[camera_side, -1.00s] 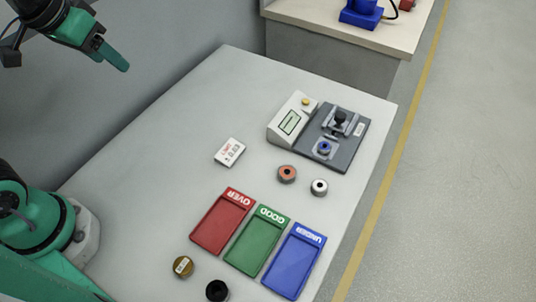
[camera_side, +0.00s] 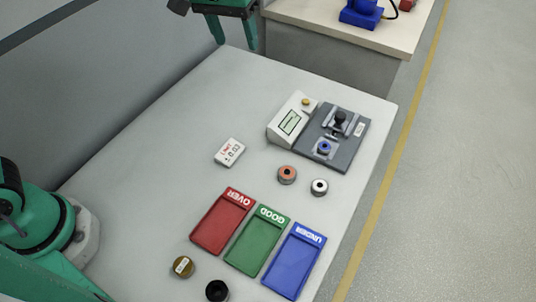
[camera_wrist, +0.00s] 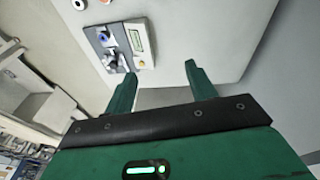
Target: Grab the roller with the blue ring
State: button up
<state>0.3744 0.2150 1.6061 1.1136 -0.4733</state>
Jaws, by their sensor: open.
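The roller with the blue ring (camera_side: 323,147) sits on the dark plate of the gauge device (camera_side: 350,155), in front of its black-knobbed clamp. In the wrist view the blue ring (camera_wrist: 103,37) shows small on the gauge, left of my fingers. My gripper (camera_side: 234,38) is high at the top of the side view, beyond the table's far left edge, well apart from the roller. Its green fingers (camera_wrist: 161,71) are spread with nothing between them.
An orange-ringed roller (camera_side: 287,174) and a white-ringed one (camera_side: 319,187) stand before the gauge. Red (camera_side: 221,222), green (camera_side: 257,243) and blue (camera_side: 293,262) trays lie nearer. Gold (camera_side: 182,266) and black (camera_side: 217,291) round pieces stand near the front.

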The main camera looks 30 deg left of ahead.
jog(key=w+d+f+g, duration=0.1)
jog(key=w+d+f, duration=0.4)
jog(key=d, duration=0.5)
jog(key=g, duration=0.1)
send_over(325, 146)
jog(key=shift+n+y, duration=0.4)
notch_tip(325, 146, down, 12)
jog(key=shift+r, duration=0.25)
jog(key=shift+f, duration=3.9)
jog(key=c, duration=1.2)
jog(key=shift+r, duration=0.2)
